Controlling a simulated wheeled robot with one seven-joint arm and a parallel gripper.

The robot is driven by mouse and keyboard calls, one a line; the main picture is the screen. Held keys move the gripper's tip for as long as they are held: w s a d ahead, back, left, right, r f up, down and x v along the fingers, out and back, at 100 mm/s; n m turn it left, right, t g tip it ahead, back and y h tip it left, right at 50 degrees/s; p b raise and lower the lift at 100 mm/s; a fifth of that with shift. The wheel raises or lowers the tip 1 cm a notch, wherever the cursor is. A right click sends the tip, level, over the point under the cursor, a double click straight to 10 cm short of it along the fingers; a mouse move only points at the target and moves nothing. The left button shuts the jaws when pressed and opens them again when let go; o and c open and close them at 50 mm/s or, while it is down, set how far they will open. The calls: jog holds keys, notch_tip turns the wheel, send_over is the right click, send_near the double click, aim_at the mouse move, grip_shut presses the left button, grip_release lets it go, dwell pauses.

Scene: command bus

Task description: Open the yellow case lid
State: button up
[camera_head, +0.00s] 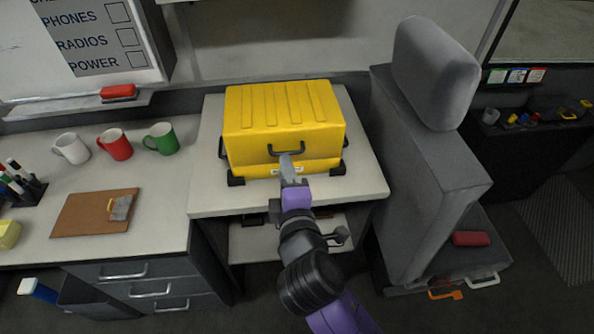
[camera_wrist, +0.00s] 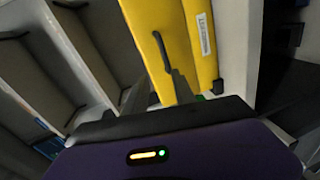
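The yellow case (camera_head: 283,108) stands on the grey-white counter, and its ribbed lid appears shut. A black handle (camera_head: 270,150) is on its front face. Dark blocks show at its lower front corners. My gripper (camera_head: 286,163) is at the front of the case, just below and at the handle. In the wrist view the yellow front (camera_wrist: 190,35) fills the upper middle, with the dark handle (camera_wrist: 161,50) beside my finger tips (camera_wrist: 176,82). I cannot tell whether the fingers touch the handle or how far apart they are.
White, red and green mugs (camera_head: 161,139) stand left of the case. A brown clipboard (camera_head: 94,213) lies nearer. A grey seat (camera_head: 435,160) stands close on the right. The counter's front strip (camera_head: 240,203) is bare. A shelf is open below it.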

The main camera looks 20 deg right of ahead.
aim_at(283, 125)
jog(key=w+d+f+p, duration=0.1)
jog(key=w+d+f, duration=0.1)
jog(key=w, duration=0.4)
jog(key=shift+w+d+f+n+g+h, duration=0.3)
jog(key=shift+w+d+f, duration=0.1)
jog(key=shift+d, duration=0.4)
jog(key=shift+s, duration=0.1)
grip_shut()
dwell(0.8)
